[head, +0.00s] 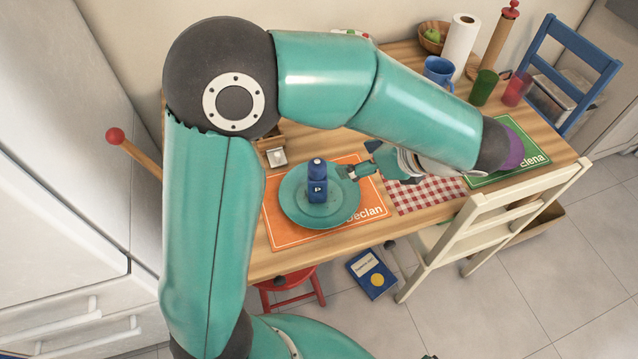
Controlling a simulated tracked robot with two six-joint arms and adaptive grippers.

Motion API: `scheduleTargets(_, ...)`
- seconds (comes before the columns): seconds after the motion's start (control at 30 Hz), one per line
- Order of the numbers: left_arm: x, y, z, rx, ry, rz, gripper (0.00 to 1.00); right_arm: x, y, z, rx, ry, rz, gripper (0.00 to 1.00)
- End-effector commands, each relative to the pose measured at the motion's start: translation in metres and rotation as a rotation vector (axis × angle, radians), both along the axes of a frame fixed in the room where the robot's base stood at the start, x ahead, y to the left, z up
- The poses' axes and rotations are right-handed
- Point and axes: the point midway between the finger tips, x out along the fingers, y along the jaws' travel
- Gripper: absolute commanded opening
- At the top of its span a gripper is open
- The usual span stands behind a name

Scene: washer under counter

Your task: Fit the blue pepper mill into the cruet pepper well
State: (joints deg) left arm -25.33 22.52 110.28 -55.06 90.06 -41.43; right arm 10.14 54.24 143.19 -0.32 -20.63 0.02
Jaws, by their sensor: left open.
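The blue pepper mill (317,190) stands upright on a teal plate (296,212), with a white letter P on its side. My left gripper (357,161) is open and empty, just right of the mill, over the plate's right edge and pointing left toward the mill. It appears apart from the mill. I cannot clearly make out the cruet. A small pale square item (276,157) and a bit of wood show left of the mill at the back, partly hidden by my arm. My right gripper is not in view.
The plate sits on an orange placemat (283,234) marked Declan. A red checked cloth (421,193) and a green Elena placemat (514,141) lie to the right. A blue mug (438,70), green and red cups, and a paper roll (461,45) stand at the back right. A cream chair (490,220) is at the front.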

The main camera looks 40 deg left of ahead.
Motion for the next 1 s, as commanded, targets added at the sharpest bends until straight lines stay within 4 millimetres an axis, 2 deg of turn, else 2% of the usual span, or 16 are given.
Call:
scheduleTargets(0.1, -0.003, 0.023, -0.021, 0.001, 0.005, 0.012, 0.71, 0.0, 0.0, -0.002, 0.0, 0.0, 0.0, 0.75)
scheduleTargets(0.3, -0.004, 0.052, -0.049, 0.0, 0.003, 0.016, 0.71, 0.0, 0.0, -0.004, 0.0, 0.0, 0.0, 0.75)
scheduleTargets(0.67, -0.007, 0.072, -0.069, -0.001, 0.003, 0.017, 0.71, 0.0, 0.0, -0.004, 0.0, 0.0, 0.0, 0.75)
scheduleTargets(1.0, -0.012, 0.1, -0.1, -0.002, 0.002, 0.018, 0.71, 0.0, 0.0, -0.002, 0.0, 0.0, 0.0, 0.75)
